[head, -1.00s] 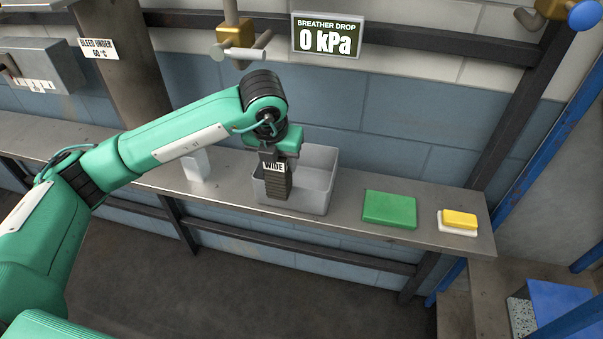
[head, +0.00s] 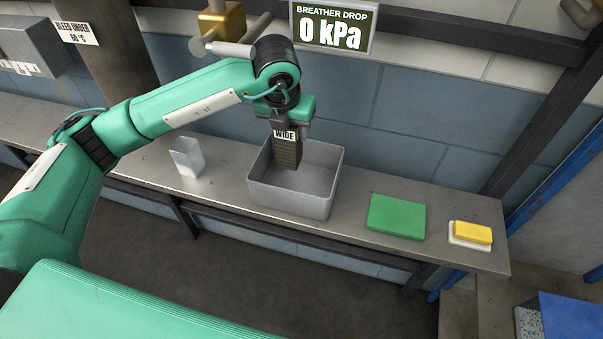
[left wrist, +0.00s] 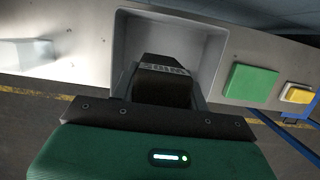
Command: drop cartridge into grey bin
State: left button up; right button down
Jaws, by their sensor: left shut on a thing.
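The cartridge (head: 286,152) is a dark grey ribbed block with a white "WIDE" label. My left gripper (head: 284,125) is shut on its top and holds it upright over the grey bin (head: 292,205). The bin is an open box on the steel shelf, and the cartridge's lower end hangs within its opening. In the left wrist view the cartridge (left wrist: 165,82) is in front of the bin (left wrist: 215,50), whose visible inside looks empty. Whether the cartridge touches the bin floor I cannot tell. My right gripper is not in view.
A clear open holder (head: 186,158) stands left of the bin on the shelf (head: 225,180). A green block (head: 396,217) and a yellow block (head: 472,232) on a white base lie to the right. A "0 kPa" display (head: 332,28) hangs above.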

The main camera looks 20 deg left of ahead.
pick_arm(q)
jog(key=shift+s+f, duration=0.1)
jog(key=shift+f, duration=0.7)
notch_tip(320, 180, down, 3)
jog(key=shift+b, duration=0.55)
jog(key=shift+f, duration=0.7)
jog(key=o, duration=1.1)
jog(key=shift+o, duration=0.2)
